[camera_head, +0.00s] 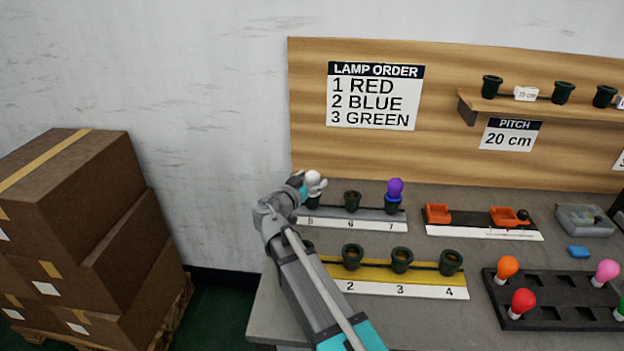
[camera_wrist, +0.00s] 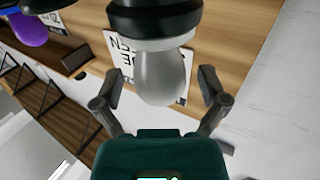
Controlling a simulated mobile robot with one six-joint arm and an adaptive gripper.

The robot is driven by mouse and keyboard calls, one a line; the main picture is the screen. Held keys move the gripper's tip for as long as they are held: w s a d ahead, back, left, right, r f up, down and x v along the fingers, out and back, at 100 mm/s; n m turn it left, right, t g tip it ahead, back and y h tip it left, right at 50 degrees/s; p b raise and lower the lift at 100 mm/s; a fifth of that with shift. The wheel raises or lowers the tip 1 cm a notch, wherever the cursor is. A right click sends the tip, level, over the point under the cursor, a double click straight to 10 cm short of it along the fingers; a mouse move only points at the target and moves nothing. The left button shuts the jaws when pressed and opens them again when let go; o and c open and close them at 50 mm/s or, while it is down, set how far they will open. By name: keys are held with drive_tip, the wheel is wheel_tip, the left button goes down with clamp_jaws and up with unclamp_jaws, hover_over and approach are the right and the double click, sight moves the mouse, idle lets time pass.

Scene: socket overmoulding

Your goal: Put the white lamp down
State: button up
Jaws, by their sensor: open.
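The white lamp (camera_head: 313,178) stands in the dark socket (camera_head: 312,201) above number 5 on the grey rail at the back left of the table. In the wrist view the white lamp (camera_wrist: 162,78) appears bulb down, its collar against the dark socket (camera_wrist: 153,18). My gripper (camera_head: 311,188) is at the lamp. In the wrist view my gripper (camera_wrist: 160,90) has its fingers apart, one on each side of the bulb, with gaps showing. My arm hides part of the yellow rail's left end.
A purple lamp (camera_head: 395,188) stands in socket 7; socket 6 (camera_head: 352,199) between is empty. The yellow rail (camera_head: 375,275) in front has empty sockets. A black tray (camera_head: 548,305) holds several lamps at right. Boxes (camera_head: 80,230) are stacked at left.

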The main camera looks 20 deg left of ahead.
drive_tip(key=shift+f, duration=0.1)
drive_tip(key=v, duration=1.3)
drive_tip(key=shift+s, duration=0.4)
drive_tip(key=shift+a+r, duration=0.1)
drive_tip(key=shift+r, duration=0.1)
